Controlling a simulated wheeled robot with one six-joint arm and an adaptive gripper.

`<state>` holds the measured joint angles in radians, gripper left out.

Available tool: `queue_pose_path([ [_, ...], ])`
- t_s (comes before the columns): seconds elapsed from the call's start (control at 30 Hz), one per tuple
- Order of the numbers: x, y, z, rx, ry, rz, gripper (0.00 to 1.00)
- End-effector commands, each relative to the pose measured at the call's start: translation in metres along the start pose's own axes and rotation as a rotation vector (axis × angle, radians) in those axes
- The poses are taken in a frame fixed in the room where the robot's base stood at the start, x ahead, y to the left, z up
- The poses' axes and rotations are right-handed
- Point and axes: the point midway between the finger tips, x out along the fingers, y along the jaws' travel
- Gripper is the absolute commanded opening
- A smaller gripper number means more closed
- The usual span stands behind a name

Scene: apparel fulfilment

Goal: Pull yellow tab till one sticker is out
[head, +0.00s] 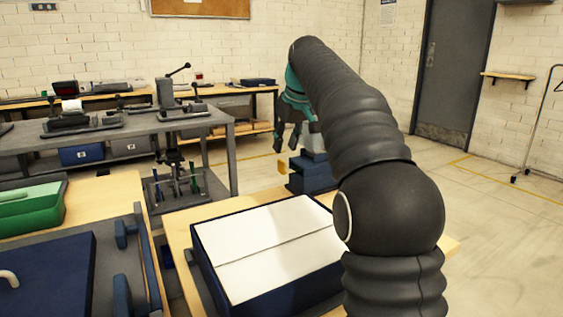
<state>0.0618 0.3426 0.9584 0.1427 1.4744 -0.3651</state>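A small yellow tab (282,167) sticks out on the left side of a dark blue dispenser (308,177). The dispenser stands at the far edge of the wooden table, and a pale part shows at its top, partly behind my arm. My gripper (287,143), teal with dark fingers, hangs pointing down just above the tab and dispenser. Its fingers look spread, with nothing seen between them. It appears apart from the tab, though the exact height gap is hard to judge. No loose sticker can be made out.
A dark blue box with a white two-flap top (270,243) fills the near table. A green bin (30,208) and a blue panel (45,275) are at left. A grey bench (105,138) with presses stands behind.

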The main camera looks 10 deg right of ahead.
Motion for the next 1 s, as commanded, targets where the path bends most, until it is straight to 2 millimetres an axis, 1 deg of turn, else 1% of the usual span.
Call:
queue_pose_path([
  [0.03, 0.01, 0.0, 0.001, 0.0, -0.003, -0.001, 0.33],
  [0.1, 0.023, 0.0, 0.001, 0.0, -0.003, -0.001, 0.33],
  [0.3, 0.052, 0.001, 0.001, 0.001, -0.002, 0.0, 0.33],
  [0.5, 0.065, 0.001, 0.001, 0.001, -0.001, 0.001, 0.33],
  [0.8, 0.067, 0.001, 0.001, 0.001, 0.0, 0.001, 0.33],
  [0.83, 0.067, 0.001, 0.001, 0.001, 0.0, 0.001, 0.28],
  [0.87, 0.067, 0.001, 0.001, 0.001, 0.0, 0.001, 0.21],
  [0.9, 0.067, 0.001, 0.001, 0.001, 0.0, 0.001, 0.11],
  [0.93, 0.067, 0.001, 0.001, 0.001, 0.0, 0.001, 0.03],
  [0.97, 0.067, 0.001, 0.001, 0.001, 0.0, 0.001, 0.0],
  [1.0, 0.067, 0.001, 0.001, 0.001, 0.0, 0.001, 0.0],
])
